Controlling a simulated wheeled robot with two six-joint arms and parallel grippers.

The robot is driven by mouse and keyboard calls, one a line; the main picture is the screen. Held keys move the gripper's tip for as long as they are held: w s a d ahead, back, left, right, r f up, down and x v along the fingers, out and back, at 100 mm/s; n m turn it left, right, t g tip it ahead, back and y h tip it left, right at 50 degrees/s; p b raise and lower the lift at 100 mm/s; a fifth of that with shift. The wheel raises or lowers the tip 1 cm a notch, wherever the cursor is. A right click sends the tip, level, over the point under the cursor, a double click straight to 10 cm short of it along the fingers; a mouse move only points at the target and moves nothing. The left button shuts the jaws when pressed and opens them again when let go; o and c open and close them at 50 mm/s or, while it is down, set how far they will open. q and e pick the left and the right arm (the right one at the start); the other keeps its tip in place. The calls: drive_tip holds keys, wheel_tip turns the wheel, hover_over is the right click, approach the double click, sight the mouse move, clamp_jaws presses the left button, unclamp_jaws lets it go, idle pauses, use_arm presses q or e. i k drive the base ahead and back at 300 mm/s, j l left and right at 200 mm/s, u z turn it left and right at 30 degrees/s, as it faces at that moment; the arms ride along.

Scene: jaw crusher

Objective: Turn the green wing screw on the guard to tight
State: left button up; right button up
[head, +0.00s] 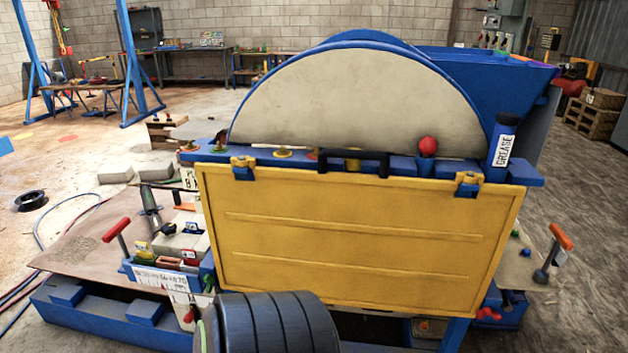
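The guard is a large yellow panel (355,235) with a black handle (350,156) at its top edge. Two latch-like fittings hold its top corners, one at left (243,168) and one at right (467,184). A grey half-round cover (355,100) rises behind it. I cannot clearly pick out a green wing screw on the guard. A small greenish part (219,147) sits on the blue rail at upper left, and a small green piece (208,284) shows beside the panel's lower left; I cannot tell what either is. Neither of my grippers is in view.
A grease bottle (503,140) and a red ball knob (428,146) stand on the blue top rail. A red-handled lever (117,229) is at left, an orange-handled one (561,237) at right. A dark ribbed cylinder (270,325) blocks the bottom centre. Open floor lies right.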

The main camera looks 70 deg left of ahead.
sight(207, 279)
drive_tip(key=u, duration=3.1)
